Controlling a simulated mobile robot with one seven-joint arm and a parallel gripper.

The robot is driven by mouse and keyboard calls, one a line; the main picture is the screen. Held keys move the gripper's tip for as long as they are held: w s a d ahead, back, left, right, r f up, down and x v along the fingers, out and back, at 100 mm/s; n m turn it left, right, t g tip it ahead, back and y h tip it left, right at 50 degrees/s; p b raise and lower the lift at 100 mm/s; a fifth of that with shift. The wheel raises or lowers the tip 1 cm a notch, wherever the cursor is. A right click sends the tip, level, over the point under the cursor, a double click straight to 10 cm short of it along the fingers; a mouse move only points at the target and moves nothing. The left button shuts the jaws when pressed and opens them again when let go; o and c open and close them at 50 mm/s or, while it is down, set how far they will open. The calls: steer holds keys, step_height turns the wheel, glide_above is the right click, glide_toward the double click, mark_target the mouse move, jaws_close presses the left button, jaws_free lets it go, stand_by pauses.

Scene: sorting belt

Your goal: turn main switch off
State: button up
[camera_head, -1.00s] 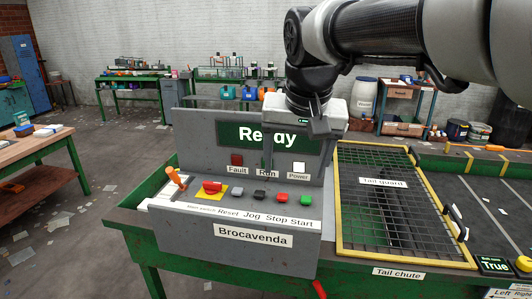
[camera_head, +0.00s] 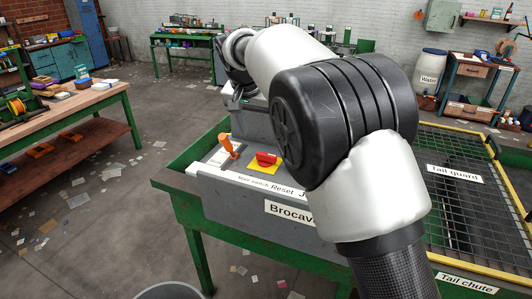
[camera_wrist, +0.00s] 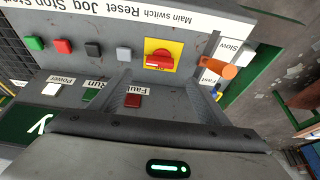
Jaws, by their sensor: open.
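The main switch is a red rotary knob (camera_head: 266,159) on a yellow plate (camera_head: 259,168), on the sloping front of the grey control box (camera_head: 243,182). Its handle lies roughly crosswise. In the wrist view the red knob (camera_wrist: 158,60) shows upside down beside its "Main switch" label (camera_wrist: 174,18). My gripper (camera_wrist: 167,75) is open and empty, its fingers spread to either side of the knob in that view; I cannot tell how far above it they are. In the head view my gripper (camera_head: 240,98) is mostly hidden behind my arm, at the back of the box.
An orange lever (camera_head: 229,145) stands left of the switch; in the wrist view the lever (camera_wrist: 217,69) is close to the right finger. Reset, Jog, Stop and Start buttons run alongside the switch. The tail guard mesh (camera_head: 459,195) is to the right.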

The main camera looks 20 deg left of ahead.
mark_target(266, 154)
steer(key=x, duration=1)
steer(key=shift+w+f, duration=0.1)
steer(key=shift+f, duration=0.15)
steer(key=c, duration=1.1)
steer(key=shift+o, duration=0.2)
